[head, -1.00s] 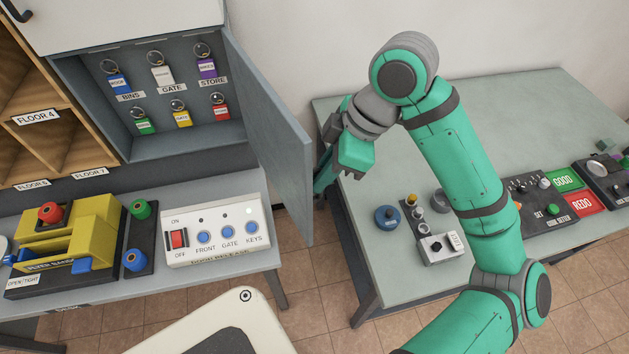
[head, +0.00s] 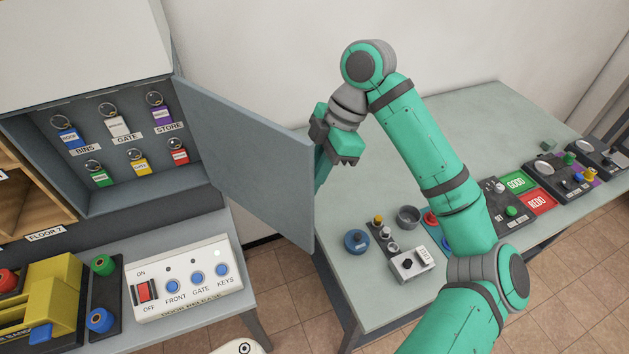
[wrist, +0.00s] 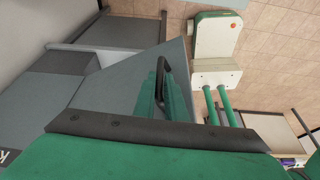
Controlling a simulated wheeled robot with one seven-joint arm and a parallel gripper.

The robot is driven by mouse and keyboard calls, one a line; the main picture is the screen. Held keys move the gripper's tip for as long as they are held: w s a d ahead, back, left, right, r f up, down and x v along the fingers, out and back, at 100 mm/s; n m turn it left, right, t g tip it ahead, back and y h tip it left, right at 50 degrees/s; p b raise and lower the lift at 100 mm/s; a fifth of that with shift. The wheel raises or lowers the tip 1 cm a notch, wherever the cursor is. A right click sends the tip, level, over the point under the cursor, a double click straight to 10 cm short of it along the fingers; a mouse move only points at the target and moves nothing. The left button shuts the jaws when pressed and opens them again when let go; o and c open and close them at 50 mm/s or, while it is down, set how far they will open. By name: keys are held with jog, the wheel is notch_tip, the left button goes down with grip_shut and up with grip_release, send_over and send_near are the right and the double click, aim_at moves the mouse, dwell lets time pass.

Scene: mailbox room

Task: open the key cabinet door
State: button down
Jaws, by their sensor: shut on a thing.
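The key cabinet (head: 100,213) stands on the left with its grey door (head: 245,150) swung wide open to the right. Tagged keys (head: 118,127) hang on hooks inside in two rows. My gripper (head: 322,172) is at the door's free right edge, its fingers partly hidden behind the door. In the wrist view the green fingers (wrist: 162,95) are shut on a dark door handle (wrist: 167,78) on the outer face of the door (wrist: 118,88).
A door release box (head: 182,282) with a red switch and blue buttons sits on the left bench. A yellow device (head: 62,290) stands beside it. The right table (head: 375,315) holds a blue knob (head: 357,241), a grey cup (head: 408,217) and several panels. Bare floor lies between the benches.

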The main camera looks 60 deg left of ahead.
jog(key=shift+s+a, duration=0.2)
jog(key=shift+a, duration=0.05)
jog(key=c, duration=1.8)
grip_release()
jog(key=shift+s+a, duration=0.1)
jog(key=shift+c, duration=0.2)
jog(key=shift+w+d+r, duration=0.2)
jog(key=shift+w+r, duration=0.15)
jog(key=shift+r, duration=0.05)
jog(key=v, duration=0.9)
jog(key=shift+w+r, duration=0.2)
jog(key=shift+r, duration=0.2)
